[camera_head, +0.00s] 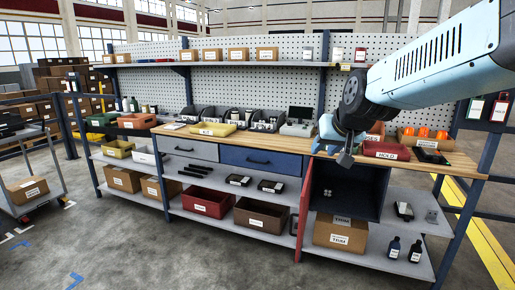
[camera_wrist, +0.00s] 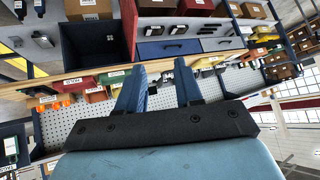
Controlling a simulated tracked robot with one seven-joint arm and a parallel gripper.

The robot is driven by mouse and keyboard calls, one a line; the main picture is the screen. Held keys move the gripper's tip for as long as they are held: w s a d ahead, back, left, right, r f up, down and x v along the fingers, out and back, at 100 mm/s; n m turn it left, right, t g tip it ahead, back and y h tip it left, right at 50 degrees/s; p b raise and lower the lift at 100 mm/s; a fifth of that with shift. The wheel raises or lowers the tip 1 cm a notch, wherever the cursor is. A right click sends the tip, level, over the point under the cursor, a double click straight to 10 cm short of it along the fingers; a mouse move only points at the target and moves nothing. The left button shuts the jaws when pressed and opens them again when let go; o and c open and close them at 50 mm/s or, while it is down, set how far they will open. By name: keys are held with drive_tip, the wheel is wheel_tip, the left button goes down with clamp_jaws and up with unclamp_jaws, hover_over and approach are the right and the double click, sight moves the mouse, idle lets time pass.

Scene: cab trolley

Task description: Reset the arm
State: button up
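My arm reaches in from the upper right in the head view. My gripper (camera_head: 331,138) is at its end, in front of the workbench (camera_head: 458,165), near the edge of the wooden top and above the open cabinet (camera_head: 345,190). In the wrist view, which is upside down, my gripper (camera_wrist: 160,66) shows two blue fingers standing apart with nothing between them. The bench with its bins and drawers shows beyond the fingers. Contact with the bench cannot be told.
A red cabinet door (camera_head: 304,212) stands open toward the front. A red bin (camera_head: 386,151) sits on the bench near my gripper. A blue drawer (camera_head: 260,160) and a grey drawer (camera_head: 190,148) look closed. A trolley (camera_head: 28,185) stands far left. The floor in front is clear.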

drive_tip(key=s+d+f+g+h, duration=0.1)
drive_tip(key=s+d, duration=0.2)
drive_tip(key=s, duration=0.6)
drive_tip(key=s+d+f+g+h, duration=0.1)
drive_tip(key=s+d+f+g, duration=0.1)
drive_tip(key=s, duration=0.7)
drive_tip(key=shift+s+d+f, duration=0.15)
drive_tip(key=shift+s+d, duration=0.2)
drive_tip(key=shift+d, duration=0.5)
drive_tip(key=shift+s, duration=0.1)
